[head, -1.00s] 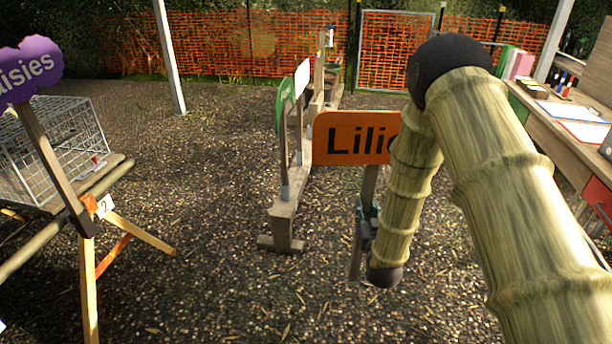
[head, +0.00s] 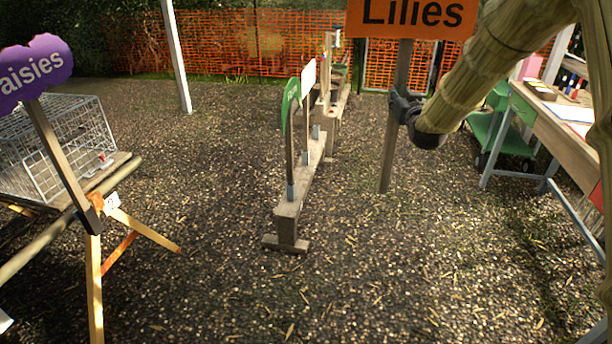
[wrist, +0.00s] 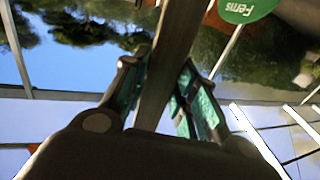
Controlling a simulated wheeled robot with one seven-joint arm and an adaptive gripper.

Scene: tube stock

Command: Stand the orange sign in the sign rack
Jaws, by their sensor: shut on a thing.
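The orange sign (head: 413,17) reads "Lilies" and has a wooden stake. My gripper (head: 399,107) is shut on the stake and holds the sign upright, its lower end above or near the gravel. In the wrist view the stake (wrist: 172,65) passes between the two fingers (wrist: 168,98). The sign rack (head: 290,212) is a low wooden beam on feet, left of the held sign and apart from it. A green sign (head: 289,98) and a white sign (head: 309,77) stand in it. The green sign reads "Ferns" in the wrist view (wrist: 245,8). The board's top is cut off.
A purple sign (head: 35,70) is clamped at the left by a stand with a wire cage (head: 58,138). A workbench (head: 555,125) and green cart (head: 500,130) are at the right. An orange mesh fence (head: 230,45) closes the back. Gravel between is clear.

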